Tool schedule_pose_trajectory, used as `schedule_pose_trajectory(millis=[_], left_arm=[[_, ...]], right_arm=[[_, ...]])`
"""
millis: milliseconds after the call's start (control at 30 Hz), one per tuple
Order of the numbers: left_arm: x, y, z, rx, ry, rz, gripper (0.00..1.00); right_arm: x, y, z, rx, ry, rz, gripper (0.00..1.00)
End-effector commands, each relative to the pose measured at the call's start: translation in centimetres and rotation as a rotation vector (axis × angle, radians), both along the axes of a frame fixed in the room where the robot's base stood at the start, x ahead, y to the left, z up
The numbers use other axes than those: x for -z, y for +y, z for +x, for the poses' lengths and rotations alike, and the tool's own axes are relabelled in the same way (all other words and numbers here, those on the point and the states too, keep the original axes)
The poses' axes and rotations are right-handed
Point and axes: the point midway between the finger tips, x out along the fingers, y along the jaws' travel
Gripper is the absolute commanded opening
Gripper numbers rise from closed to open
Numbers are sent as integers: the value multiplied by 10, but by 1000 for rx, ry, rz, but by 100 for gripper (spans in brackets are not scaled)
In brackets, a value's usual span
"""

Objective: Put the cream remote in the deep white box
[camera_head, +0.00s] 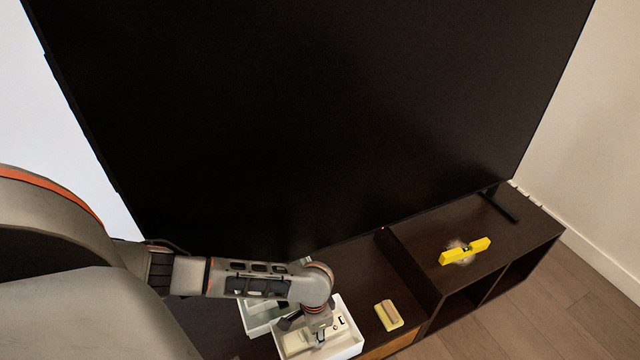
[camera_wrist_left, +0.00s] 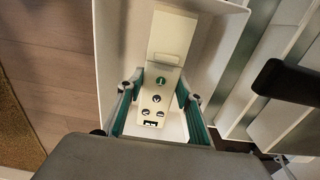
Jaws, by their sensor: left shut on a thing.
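The cream remote (camera_wrist_left: 153,102), with a green round button and several dark buttons, is between the teal fingers of my left gripper (camera_wrist_left: 160,84) in the left wrist view. In the head view my left gripper (camera_head: 318,330) points down over the deep white box (camera_head: 345,350) and covers part of its inside. The box's white walls (camera_wrist_left: 107,60) surround the remote in the wrist view. A cream block (camera_wrist_left: 172,36) shows beyond the remote; I cannot tell if it is a separate thing. Whether the remote touches the box floor is unclear. My right gripper is out of view.
A second white container (camera_head: 250,318) stands just behind the box. On the dark cabinet (camera_head: 350,262) lie a yellow-and-tan block (camera_head: 388,315) and a yellow level-like object (camera_head: 465,251). A large black screen (camera_head: 320,110) rises close behind. The cabinet top between is clear.

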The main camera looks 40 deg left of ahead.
Motion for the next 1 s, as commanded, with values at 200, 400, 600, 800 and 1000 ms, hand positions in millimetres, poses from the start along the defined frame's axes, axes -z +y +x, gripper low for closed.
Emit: schedule_pose_trajectory(millis=[200,400,600,800,1000], left_arm=[[32,0,-5,0,11,0,12],[43,-1,-1,0,1,-1,12],[40,0,2,0,-3,0,12],[43,0,1,-1,-2,0,52],[43,0,1,0,-2,0,52]], right_arm=[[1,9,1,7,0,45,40],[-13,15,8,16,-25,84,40],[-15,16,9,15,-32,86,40],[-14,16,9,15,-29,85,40],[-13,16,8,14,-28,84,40]])
